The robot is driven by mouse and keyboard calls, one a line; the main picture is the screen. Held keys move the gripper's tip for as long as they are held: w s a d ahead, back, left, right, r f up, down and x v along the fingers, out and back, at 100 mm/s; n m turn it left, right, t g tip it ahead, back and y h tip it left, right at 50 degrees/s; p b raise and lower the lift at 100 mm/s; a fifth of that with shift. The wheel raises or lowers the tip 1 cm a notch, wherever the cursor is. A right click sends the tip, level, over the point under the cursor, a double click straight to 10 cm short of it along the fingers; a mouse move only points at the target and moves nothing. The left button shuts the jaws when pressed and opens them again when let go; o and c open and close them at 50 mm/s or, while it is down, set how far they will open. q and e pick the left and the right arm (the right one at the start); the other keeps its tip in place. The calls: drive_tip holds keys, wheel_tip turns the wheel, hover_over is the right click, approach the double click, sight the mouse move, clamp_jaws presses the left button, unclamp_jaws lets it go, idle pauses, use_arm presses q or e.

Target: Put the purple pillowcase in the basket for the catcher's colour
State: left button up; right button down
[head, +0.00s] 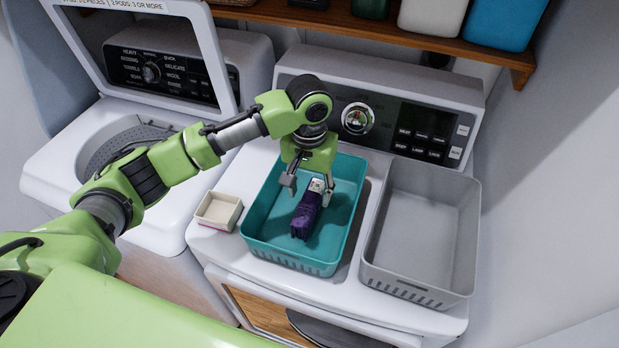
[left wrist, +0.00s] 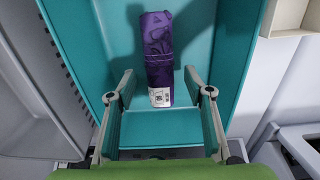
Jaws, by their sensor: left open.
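The purple pillowcase (head: 305,216) is a rolled bundle with a white label at one end. It lies inside the teal basket (head: 268,245), which stands on the dryer top. My left gripper (head: 308,190) is open over the basket, its fingers near the label end of the pillowcase. In the left wrist view the pillowcase (left wrist: 158,45) lies beyond and between the open fingers (left wrist: 158,82), and the teal basket (left wrist: 82,40) surrounds it. I see no finger closed on it. The grey basket (head: 420,222) to the right is empty. I cannot tell which thing is the catcher.
A small cream box (head: 218,211) sits left of the teal basket. The washer (head: 130,130) at left has its lid up. The dryer's control panel (head: 410,125) rises behind the baskets. A wooden shelf (head: 380,35) with several containers hangs above.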

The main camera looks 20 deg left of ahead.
sight(310, 200)
use_arm(q)
wheel_tip(310, 200, up, 7)
drive_tip(key=b, duration=0.1)
drive_tip(key=shift+f, duration=0.1)
idle(0.6)
